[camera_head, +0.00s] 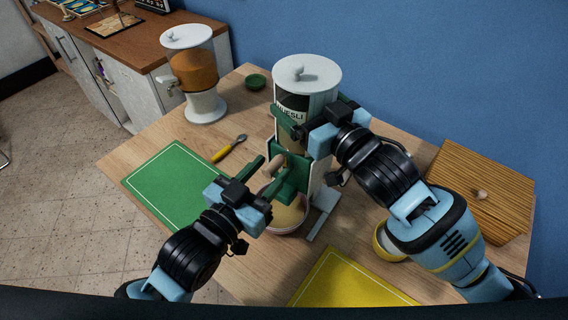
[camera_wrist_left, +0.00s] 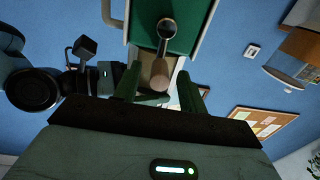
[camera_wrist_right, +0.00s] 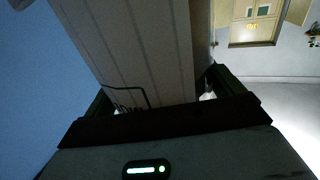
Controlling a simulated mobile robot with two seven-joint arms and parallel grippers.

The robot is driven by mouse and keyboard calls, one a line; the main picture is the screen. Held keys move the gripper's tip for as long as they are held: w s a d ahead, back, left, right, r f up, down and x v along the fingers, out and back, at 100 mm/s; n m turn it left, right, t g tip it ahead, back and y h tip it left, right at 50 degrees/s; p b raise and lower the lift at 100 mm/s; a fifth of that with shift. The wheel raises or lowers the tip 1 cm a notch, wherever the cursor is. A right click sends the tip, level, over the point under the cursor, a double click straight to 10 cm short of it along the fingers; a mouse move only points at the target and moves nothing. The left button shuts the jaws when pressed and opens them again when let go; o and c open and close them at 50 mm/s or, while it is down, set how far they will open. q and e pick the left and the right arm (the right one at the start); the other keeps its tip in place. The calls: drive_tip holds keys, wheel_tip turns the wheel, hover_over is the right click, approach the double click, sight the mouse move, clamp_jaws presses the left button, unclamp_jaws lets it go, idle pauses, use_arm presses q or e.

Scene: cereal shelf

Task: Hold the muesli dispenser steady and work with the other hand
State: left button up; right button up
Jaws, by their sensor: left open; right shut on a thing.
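The muesli dispenser (camera_head: 310,72) stands upright on the table, with a white lid, a MUESLI label and a green front. My right gripper (camera_head: 300,120) is shut on the dispenser's upper body; the dispenser's pale wall (camera_wrist_right: 135,50) fills much of the right wrist view. My left gripper (camera_head: 270,178) is open in front of the green front, close to the knob (camera_head: 277,164). In the left wrist view the knob (camera_wrist_left: 158,78) shows between the open fingers (camera_wrist_left: 158,88); contact cannot be told. A bowl (camera_head: 288,216) with pale contents sits below, partly hidden by my left gripper.
A second dispenser with orange contents (camera_head: 192,70) stands at the back left. A spoon (camera_head: 229,148), a green mat (camera_head: 182,185), a yellow mat (camera_head: 350,284), a small green dish (camera_head: 255,81), a yellow bowl (camera_head: 388,242) and a slatted wooden board (camera_head: 480,190) lie around.

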use_arm(q)
drive_tip(key=shift+s+a, duration=0.1)
use_arm(e)
drive_tip(key=shift+f, duration=0.1)
use_arm(q)
drive_tip(key=v, duration=0.6)
drive_tip(key=shift+s+a, duration=0.2)
drive_tip(key=shift+s, duration=0.15)
use_arm(e)
drive_tip(key=o, duration=0.6)
drive_tip(key=v, duration=1.2)
drive_tip(key=shift+d, duration=0.15)
